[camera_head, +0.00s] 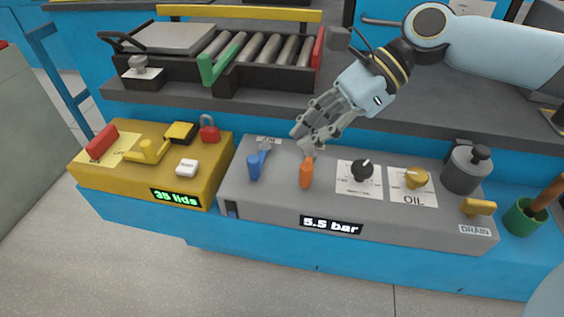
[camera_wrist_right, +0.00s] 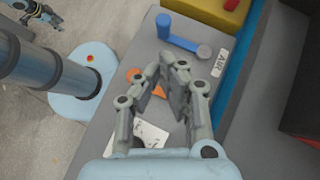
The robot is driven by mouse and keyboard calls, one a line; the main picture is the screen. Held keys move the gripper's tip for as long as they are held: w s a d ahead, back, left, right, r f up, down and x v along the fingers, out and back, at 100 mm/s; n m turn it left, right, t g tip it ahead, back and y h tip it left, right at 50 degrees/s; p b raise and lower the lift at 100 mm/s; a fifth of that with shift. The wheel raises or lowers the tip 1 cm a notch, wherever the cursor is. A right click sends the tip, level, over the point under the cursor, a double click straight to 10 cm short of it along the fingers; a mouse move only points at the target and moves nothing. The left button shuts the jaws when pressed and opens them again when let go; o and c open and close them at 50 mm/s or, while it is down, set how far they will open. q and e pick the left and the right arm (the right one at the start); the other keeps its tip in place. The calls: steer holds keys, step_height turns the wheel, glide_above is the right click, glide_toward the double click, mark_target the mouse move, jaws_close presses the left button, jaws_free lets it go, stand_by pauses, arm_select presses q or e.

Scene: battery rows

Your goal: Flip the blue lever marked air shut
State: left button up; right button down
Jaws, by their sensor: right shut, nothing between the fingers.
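The blue lever (camera_head: 254,165) stands on the left part of the grey panel, its handle toward the front edge. The AIR label (camera_wrist_right: 221,63) lies beside its grey pivot in the right wrist view, where the blue handle (camera_wrist_right: 177,36) points away to the upper left. My right gripper (camera_head: 306,143) is shut and empty, above the panel behind the orange lever (camera_head: 306,172) and to the right of the blue lever, apart from it. Its fingers (camera_wrist_right: 164,64) partly hide the orange lever in the wrist view. Part of my left gripper (camera_wrist_right: 32,12) shows small at the wrist view's upper left.
The grey panel (camera_head: 270,207) also bears a black knob (camera_head: 362,170), a yellow knob (camera_head: 416,178) and a yellow drain handle (camera_head: 478,207). A yellow box (camera_head: 120,180) with a red lever adjoins on the left. A shelf with rollers (camera_head: 262,50) stands behind.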

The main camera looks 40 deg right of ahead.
mark_target(259, 154)
steer(key=b+x, duration=0.1)
steer(key=x, duration=0.3)
steer(key=shift+w+a+f, duration=0.15)
steer(key=shift+a+f, duration=0.05)
steer(key=shift+b+x, duration=0.45)
steer(key=shift+x, duration=0.3)
arm_select(q)
steer(key=shift+s+f, duration=0.95)
steer(key=shift+f, duration=0.3)
steer(key=shift+w, duration=0.15)
